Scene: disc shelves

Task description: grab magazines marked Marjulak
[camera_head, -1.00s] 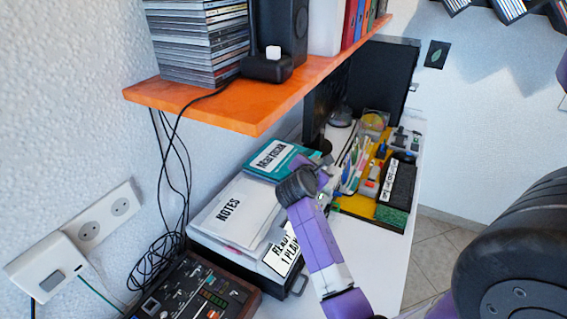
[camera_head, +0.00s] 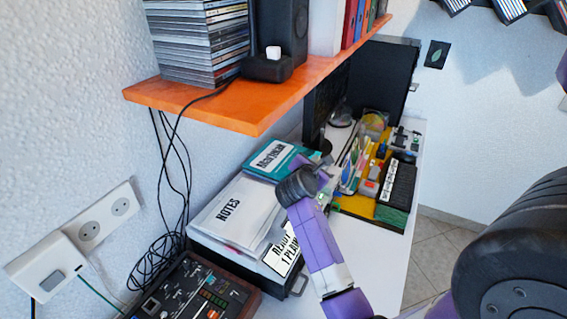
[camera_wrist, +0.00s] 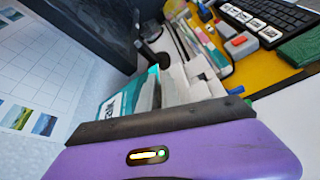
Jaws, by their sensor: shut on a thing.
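The teal magazines with a white label reading roughly "Marjulak" (camera_head: 285,153) lie at the far end of a paper pile under the orange shelf in the head view. Their teal edge also shows in the wrist view (camera_wrist: 112,106), just beyond the dark finger edge. My gripper (camera_head: 326,170) is at the right end of the magazines, and its fingertips are mostly hidden by my purple wrist. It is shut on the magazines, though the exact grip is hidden. The magazines lie low, close to the pile; I cannot tell whether they touch it.
White papers marked "NOTES" (camera_head: 230,208) lie on a dark box nearer me. The orange shelf (camera_head: 225,105) overhangs, carrying a disc stack (camera_head: 200,45) and a speaker. A yellow mat (camera_head: 385,212) with a keyboard and small items is at right.

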